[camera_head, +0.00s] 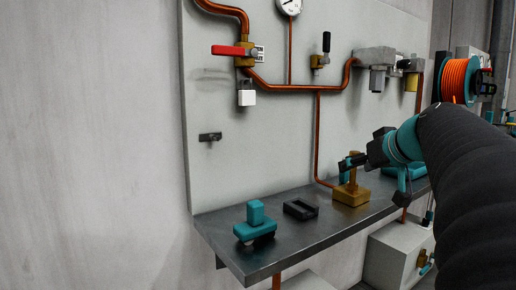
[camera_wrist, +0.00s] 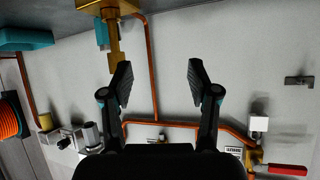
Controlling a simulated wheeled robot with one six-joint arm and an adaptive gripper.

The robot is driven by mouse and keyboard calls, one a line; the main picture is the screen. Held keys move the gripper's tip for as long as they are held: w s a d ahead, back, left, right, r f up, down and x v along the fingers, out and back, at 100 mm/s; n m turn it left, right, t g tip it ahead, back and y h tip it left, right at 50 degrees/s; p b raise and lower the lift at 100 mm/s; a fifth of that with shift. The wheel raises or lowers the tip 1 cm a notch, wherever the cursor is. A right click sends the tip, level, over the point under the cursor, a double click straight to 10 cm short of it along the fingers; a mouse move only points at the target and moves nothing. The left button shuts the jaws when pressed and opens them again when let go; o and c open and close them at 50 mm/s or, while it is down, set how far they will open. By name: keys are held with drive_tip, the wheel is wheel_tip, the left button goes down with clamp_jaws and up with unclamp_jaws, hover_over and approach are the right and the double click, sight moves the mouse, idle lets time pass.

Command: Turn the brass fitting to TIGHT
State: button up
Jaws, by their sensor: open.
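A brass fitting (camera_head: 351,194) stands on the grey metal shelf, with a square base and an upright stem. In the wrist view, which is upside down, its stem (camera_wrist: 113,42) hangs from the top edge, and its end is close to the left finger. No TIGHT mark is readable. My gripper (camera_head: 352,161) is at the height of the stem's top in the head view and partly covers it. In the wrist view my gripper (camera_wrist: 159,75) is open, with only the panel and a copper pipe showing between its fingers. I cannot tell whether a finger touches the stem.
A black open holder (camera_head: 300,209) and a teal block-shaped item (camera_head: 255,224) lie on the shelf (camera_head: 283,240) to the left. Copper pipes, a red-handled valve (camera_head: 231,50) and a black-handled valve (camera_head: 326,44) are on the panel behind. A hook (camera_head: 210,137) sticks out at left.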

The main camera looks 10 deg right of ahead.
sight(354, 170)
drive_tip(key=d+r+t, duration=0.2)
drive_tip(key=d+r, duration=0.1)
drive_tip(key=d, duration=0.5)
drive_tip(key=shift+h, duration=0.4)
drive_tip(key=p+x, duration=0.1)
drive_tip(key=x, duration=1.2)
drive_tip(key=shift+w+a+f, duration=0.2)
drive_tip(key=shift+w, duration=0.05)
